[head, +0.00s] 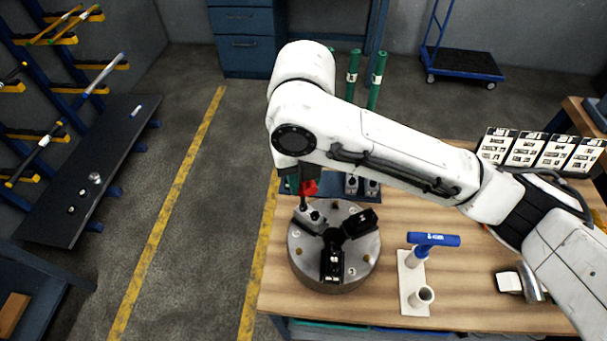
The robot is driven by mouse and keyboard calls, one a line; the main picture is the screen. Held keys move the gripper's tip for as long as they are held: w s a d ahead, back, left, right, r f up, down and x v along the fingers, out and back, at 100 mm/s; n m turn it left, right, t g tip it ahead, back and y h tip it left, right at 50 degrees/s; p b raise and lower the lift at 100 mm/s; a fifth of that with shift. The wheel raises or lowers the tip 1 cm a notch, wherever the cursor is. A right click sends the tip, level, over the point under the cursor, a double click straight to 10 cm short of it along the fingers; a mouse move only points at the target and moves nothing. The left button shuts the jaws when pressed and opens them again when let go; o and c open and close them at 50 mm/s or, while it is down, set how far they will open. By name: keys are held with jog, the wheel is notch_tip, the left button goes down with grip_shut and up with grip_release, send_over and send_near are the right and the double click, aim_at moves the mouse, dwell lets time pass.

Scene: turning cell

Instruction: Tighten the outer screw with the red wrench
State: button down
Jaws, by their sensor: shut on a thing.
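My gripper (297,172) is above the upper left of the chuck and is shut on the red wrench (309,187). The wrench's red part shows just below the fingers, and its dark shaft (303,202) points down. The grey round chuck (311,276) lies on the wooden table and has three jaws. The shaft's tip is at or just above the outer end of the upper left jaw (308,215). The screw there is hidden or too small to make out, and I cannot tell whether the tip sits in it.
A blue T-handled wrench (433,240) stands in a white holder (405,285) right of the chuck. Small blocks (352,184) stand behind the chuck, partly under my arm. Cards (527,150) stand at the back right. A white and metal item (509,283) lies at right.

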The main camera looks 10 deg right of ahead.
jog(key=shift+m+p, duration=0.8)
jog(key=shift+m, duration=0.5)
jog(key=shift+a+m+p, duration=0.1)
jog(key=shift+m+p, duration=0.7)
jog(key=shift+m, duration=0.9)
jog(key=shift+p, duration=0.35)
jog(key=shift+m, duration=1.2)
